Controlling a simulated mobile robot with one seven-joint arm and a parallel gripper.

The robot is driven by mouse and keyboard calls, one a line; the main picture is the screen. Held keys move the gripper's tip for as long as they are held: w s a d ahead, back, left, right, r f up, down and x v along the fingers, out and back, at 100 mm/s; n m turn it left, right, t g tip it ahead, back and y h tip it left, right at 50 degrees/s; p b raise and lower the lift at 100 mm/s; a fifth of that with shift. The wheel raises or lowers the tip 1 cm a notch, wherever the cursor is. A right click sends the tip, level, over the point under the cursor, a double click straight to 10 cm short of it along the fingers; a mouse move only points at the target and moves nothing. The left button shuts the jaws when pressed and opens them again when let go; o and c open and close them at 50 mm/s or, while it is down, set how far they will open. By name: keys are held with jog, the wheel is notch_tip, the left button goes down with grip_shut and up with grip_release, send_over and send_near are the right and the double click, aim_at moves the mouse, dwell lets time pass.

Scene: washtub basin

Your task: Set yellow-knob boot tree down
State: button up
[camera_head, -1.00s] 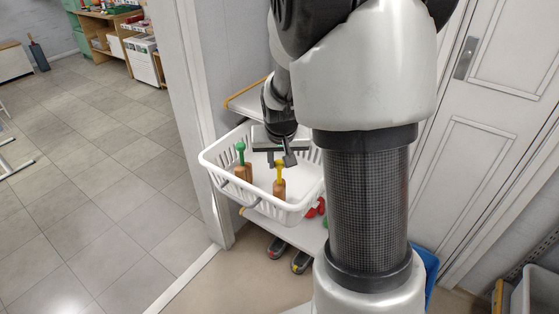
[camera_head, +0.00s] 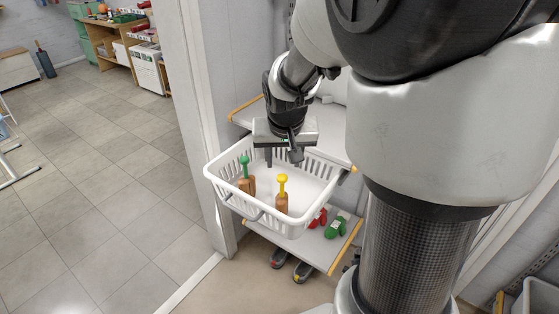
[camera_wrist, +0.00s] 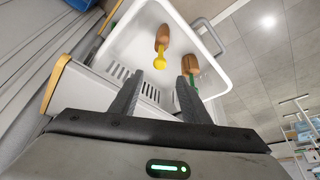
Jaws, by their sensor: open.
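The yellow-knob boot tree (camera_head: 282,194) stands in the white basket (camera_head: 236,214), towards its front, with its brown wooden part low and its yellow knob up. It also shows in the wrist view (camera_wrist: 161,45), apart from my fingers. A green-knob boot tree (camera_head: 245,172) stands to its left in the same basket; in the wrist view (camera_wrist: 191,72) it is partly behind a finger. My gripper (camera_head: 284,160) is open and empty, over the back part of the basket. In the wrist view its two fingers (camera_wrist: 161,82) are spread apart with nothing between them.
A lower shelf (camera_head: 318,247) holds a red item (camera_head: 318,217) and a green item (camera_head: 336,227). A door frame (camera_head: 205,120) stands left, with open tiled floor beyond.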

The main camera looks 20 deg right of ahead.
jog(key=s+a+r+n, duration=0.1)
jog(key=s+a+r, duration=0.2)
jog(key=s, duration=0.3)
jog(key=s+a+r+n+y, duration=0.1)
jog(key=s+a+r, duration=0.1)
jog(key=s+r, duration=0.2)
jog(key=s+a+r+n+t, duration=0.1)
jog(key=s+a+r, duration=0.2)
jog(key=s, duration=0.6)
jog(key=shift+s+a+r+n+y, duration=0.3)
jog(key=shift+s+a+r+n, duration=0.05)
jog(key=shift+s+n, duration=0.05)
